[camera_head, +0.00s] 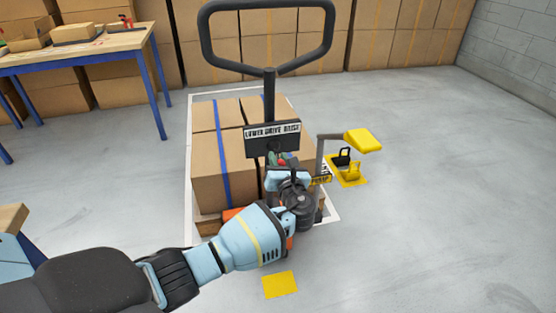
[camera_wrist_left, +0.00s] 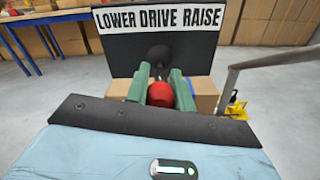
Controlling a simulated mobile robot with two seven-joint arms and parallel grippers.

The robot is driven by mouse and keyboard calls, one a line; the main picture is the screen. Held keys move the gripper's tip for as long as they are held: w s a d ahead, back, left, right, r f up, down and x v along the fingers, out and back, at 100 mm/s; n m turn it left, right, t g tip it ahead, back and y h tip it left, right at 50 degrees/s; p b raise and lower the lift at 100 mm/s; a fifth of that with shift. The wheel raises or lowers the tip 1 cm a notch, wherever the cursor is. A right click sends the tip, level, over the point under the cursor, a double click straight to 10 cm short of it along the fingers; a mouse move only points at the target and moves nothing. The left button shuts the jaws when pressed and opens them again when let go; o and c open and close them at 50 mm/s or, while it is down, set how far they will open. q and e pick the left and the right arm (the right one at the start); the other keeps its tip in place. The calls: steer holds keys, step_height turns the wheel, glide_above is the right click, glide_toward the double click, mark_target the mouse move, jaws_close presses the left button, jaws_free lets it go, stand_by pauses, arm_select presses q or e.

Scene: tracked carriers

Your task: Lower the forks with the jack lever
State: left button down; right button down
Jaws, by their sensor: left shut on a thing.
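The jack lever's red knob (camera_wrist_left: 168,95) sits in front of a black plate (camera_wrist_left: 130,50) labelled LOWER DRIVE RAISE. My left gripper (camera_wrist_left: 160,80) has its green fingers shut around the knob, below the middle of the label. In the head view, the left gripper (camera_head: 278,160) is at the plate (camera_head: 272,142) under the large black tow handle (camera_head: 268,68). The lever's shaft is mostly hidden, so I cannot tell its exact setting. The forks are hidden under the load; only orange jack parts (camera_head: 230,213) show. My right gripper is out of view.
Cardboard boxes with blue straps (camera_head: 207,165) stand on a pallet inside a white floor outline. A yellow-ended pump lever (camera_head: 363,141) sticks out right, above chocks (camera_head: 352,171) on a yellow mark. A blue-legged table (camera_head: 85,52) stands left. The floor at right is clear.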

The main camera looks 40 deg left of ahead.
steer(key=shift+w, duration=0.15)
arm_select(q)
steer(key=c, duration=1.2)
jaws_free()
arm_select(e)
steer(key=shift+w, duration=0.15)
arm_select(q)
steer(key=p+v, duration=0.1)
steer(key=v, duration=0.6)
steer(key=shift+s+d, duration=0.25)
steer(key=shift+d, duration=0.05)
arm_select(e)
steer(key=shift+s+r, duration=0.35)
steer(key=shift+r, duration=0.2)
arm_select(q)
steer(key=shift+r+p, duration=0.1)
steer(key=shift+p, duration=0.2)
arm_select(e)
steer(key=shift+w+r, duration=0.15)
